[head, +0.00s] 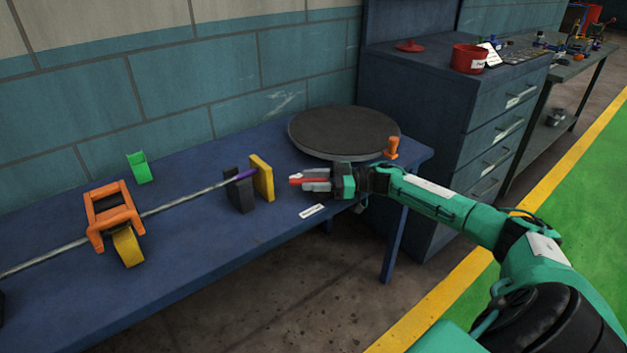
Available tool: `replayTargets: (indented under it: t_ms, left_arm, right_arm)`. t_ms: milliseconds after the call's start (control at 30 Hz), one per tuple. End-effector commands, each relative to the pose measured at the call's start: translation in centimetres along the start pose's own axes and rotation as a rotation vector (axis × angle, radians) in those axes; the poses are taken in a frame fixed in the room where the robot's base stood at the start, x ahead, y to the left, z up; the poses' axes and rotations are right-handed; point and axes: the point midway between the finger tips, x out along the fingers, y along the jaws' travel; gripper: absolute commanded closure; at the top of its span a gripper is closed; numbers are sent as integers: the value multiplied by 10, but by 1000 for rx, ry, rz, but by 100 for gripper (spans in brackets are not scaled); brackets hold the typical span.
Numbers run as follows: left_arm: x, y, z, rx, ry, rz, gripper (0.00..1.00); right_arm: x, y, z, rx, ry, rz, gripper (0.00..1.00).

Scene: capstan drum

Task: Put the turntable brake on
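The turntable (345,130) is a round dark disc lying flat at the right end of the blue bench. A small upright orange knob (392,146) stands beside its right front rim; it may be the brake, but I cannot read any marking on it. My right gripper (301,181) is in front of the turntable, near the bench's front edge, with its fingers pointing left, apart from the orange knob. Red shows along its grey fingers; whether they are parted or closed is too small to tell. My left gripper is not in view.
A yellow plate (262,177) and a dark block (239,190) stand left of my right gripper, by a long rod (185,203) with a purple end. A white label (312,211) lies at the bench edge. A drawer cabinet (480,125) stands behind right.

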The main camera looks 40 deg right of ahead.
Motion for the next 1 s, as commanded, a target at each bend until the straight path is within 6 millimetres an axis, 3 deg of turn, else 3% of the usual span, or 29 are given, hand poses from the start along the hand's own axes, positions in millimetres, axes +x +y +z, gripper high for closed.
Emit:
replayTargets:
  t_ms: [367,800,1000]
  left_arm:
    - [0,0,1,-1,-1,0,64]
    - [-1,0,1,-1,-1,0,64]
    - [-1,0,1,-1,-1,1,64]
  right_arm:
    - [-10,0,0,1,-1,2,58]
    - [-103,0,1,2,-5,1,58]
    - [-130,0,1,2,-1,0,58]
